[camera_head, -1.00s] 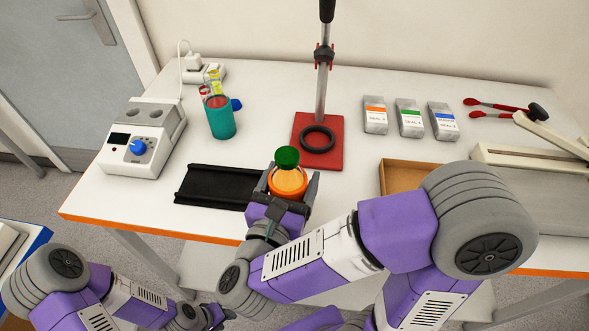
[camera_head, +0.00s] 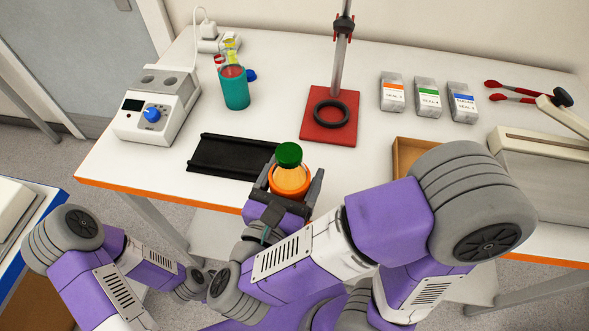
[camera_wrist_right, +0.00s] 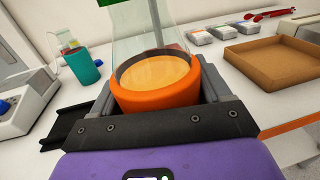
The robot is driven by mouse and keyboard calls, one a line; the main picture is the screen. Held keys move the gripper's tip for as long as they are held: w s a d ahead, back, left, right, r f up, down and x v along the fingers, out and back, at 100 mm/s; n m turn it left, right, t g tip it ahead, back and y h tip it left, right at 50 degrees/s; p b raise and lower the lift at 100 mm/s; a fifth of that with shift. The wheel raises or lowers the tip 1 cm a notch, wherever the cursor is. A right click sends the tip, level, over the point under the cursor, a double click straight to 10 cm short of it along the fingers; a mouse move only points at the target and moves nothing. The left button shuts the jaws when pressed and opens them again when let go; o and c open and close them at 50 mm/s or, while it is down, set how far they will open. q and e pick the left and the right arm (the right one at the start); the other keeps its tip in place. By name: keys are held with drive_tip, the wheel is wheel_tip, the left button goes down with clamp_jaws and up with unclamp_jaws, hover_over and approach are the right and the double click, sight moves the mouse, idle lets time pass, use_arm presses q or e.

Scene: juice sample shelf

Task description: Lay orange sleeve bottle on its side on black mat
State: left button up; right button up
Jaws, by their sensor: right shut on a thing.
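The orange sleeve bottle (camera_head: 290,179) has an orange band, amber liquid and a green cap. It stands roughly upright between the fingers of my right gripper (camera_head: 289,190), which is shut on it at the sleeve. In the right wrist view the bottle (camera_wrist_right: 160,98) fills the middle, with a finger on each side. The black mat (camera_head: 222,168) is a shallow dark tray with raised edges, just left of the bottle. I cannot tell whether the bottle's base touches the table. My left gripper (camera_head: 201,290) is low at the front, below the table edge; its fingers are unclear.
A red stand base (camera_head: 343,135) with a black ring and pole is behind the bottle. A teal-sleeved bottle (camera_head: 236,94) and a white device with a blue knob (camera_head: 155,118) stand back left. A cardboard tray (camera_head: 402,157) lies right. Boxes (camera_head: 427,99) stand behind it.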

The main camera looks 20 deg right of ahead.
sight(293, 143)
drive_tip(key=shift+r, duration=0.1)
drive_tip(key=shift+r+p, duration=2.4)
drive_tip(key=shift+r, duration=3.55)
drive_tip(key=shift+w, duration=0.1)
